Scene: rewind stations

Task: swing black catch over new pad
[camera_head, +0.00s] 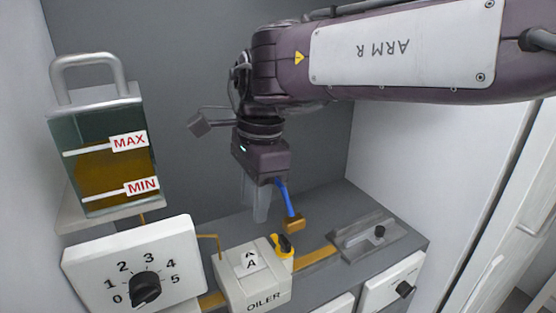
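The black catch (283,243) sits on a yellow holder (276,252) at the back right corner of the white oiler box (252,277). My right gripper (259,207) points down above and behind the oiler, its pale see-through fingers apart from the catch. The fingers overlap from this angle, so their gap is unclear. A blue strip (283,196) runs down beside the fingers to a brown block (293,223) just above the catch; whether the gripper touches the strip is unclear. I cannot tell which piece is the new pad. My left gripper is out of view.
A white dial box (134,266) and an oil tank (104,160) stand at left. Walls close in the back and right; the grey deck behind the oiler is clear.

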